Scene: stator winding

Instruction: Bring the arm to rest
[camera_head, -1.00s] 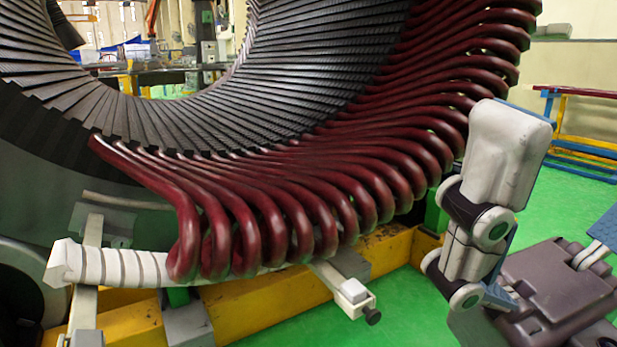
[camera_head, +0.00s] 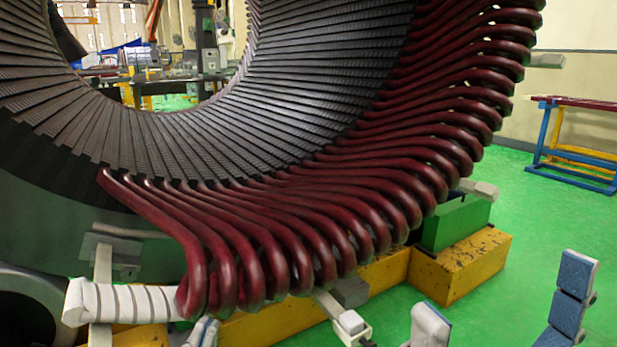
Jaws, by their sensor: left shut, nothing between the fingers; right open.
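My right gripper (camera_head: 502,305) shows at the bottom right. Its two fingers stand wide apart, one white and one with blue pads on its inner face, with only green floor seen between them. The rest of that gripper is below the picture's edge. My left gripper (camera_head: 203,332) shows only as pale fingertips at the bottom edge, close together and empty, in front of the stator's lower coil ends. Whether they touch anything there I cannot tell.
The large stator (camera_head: 330,90) with dark red coils (camera_head: 330,215) fills the middle. A white-wrapped ring end (camera_head: 120,302) is at lower left. A yellow support beam (camera_head: 470,268) and a blue-and-yellow stand (camera_head: 575,145) are to the right. Green floor lies open at right.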

